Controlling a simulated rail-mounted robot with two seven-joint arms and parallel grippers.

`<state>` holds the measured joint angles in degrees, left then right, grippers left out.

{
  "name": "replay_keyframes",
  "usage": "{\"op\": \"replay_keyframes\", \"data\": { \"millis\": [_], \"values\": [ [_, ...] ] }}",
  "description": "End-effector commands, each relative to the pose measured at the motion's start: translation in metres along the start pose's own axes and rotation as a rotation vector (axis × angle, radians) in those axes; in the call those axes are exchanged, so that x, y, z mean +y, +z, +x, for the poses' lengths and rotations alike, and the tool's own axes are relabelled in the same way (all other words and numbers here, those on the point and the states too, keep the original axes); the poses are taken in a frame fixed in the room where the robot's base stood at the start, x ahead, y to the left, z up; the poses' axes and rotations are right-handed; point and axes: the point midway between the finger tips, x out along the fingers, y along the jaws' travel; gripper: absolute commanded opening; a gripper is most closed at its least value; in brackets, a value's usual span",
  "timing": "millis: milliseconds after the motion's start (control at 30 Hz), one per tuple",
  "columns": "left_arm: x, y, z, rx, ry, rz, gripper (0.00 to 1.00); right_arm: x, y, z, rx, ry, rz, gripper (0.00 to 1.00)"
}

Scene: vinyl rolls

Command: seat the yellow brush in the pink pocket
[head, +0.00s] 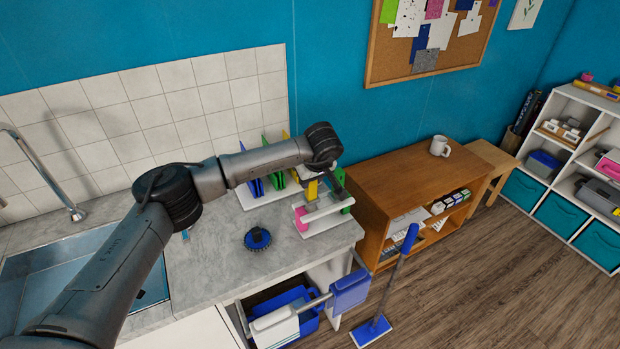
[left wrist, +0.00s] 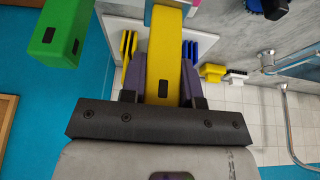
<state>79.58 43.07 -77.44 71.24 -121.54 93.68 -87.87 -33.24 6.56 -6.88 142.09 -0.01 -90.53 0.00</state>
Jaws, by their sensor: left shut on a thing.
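The yellow brush (head: 312,190) is upright in my left gripper (head: 325,175), above the white rack near the counter's right end. In the left wrist view its yellow body (left wrist: 165,50) lies between the two fingers of the left gripper (left wrist: 162,85), which is shut on it. The pink pocket (head: 302,219) is at the left front of the rack, just below the brush. My right gripper is not in view.
A green block (left wrist: 60,32) on the rack is beside the brush. A stand with coloured boards (head: 272,182) is behind left. A round blue brush (head: 257,238) lies on the counter (head: 205,262). A wooden shelf (head: 395,185) is to the right; a blue mop (head: 390,285) stands in front.

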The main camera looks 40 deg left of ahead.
Motion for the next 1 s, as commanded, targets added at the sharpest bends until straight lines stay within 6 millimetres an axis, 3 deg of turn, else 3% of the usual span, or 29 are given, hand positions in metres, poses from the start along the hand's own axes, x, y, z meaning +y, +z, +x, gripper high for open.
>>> {"op": "replay_keyframes", "data": {
  "millis": [633, 1000],
  "values": [
    [0.000, 0.010, 0.025, 0.000, -0.001, 0.000, 0.00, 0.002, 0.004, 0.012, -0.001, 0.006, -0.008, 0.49],
    [0.000, 0.011, 0.027, 0.000, 0.000, 0.000, 0.00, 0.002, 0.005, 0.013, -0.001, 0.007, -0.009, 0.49]
  ]
}}
